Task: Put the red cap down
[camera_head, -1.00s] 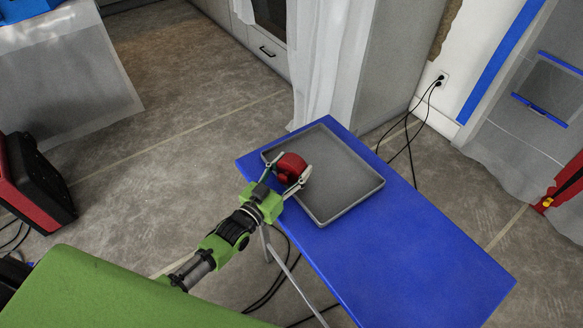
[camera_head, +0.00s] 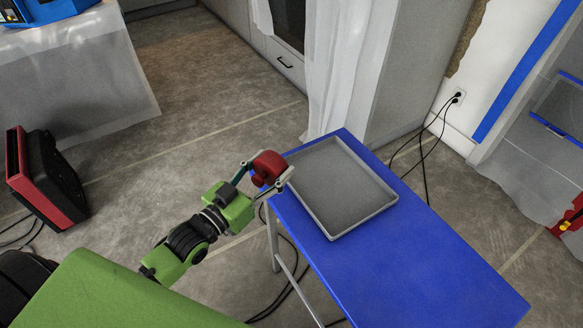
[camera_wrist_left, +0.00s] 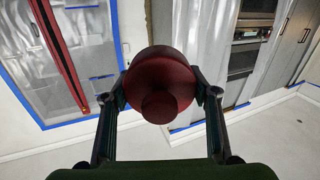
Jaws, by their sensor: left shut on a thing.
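The red cap (camera_head: 269,166) is held between the fingers of my left gripper (camera_head: 266,174). In the left wrist view the red cap (camera_wrist_left: 160,82) shows as a round dark red disc with a smaller knob facing the camera, and the left gripper (camera_wrist_left: 160,100) has one finger on each side of it. In the head view the cap is at the left end of the blue table (camera_head: 420,255), to the left of the grey tray (camera_head: 366,217). The tray is empty. My right gripper is out of view.
The blue table's right part is bare. A red and black case (camera_head: 48,175) stands on the floor at the left. Black cables (camera_head: 425,150) hang from a wall outlet behind the table. A white plastic curtain (camera_head: 335,70) hangs behind the tray.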

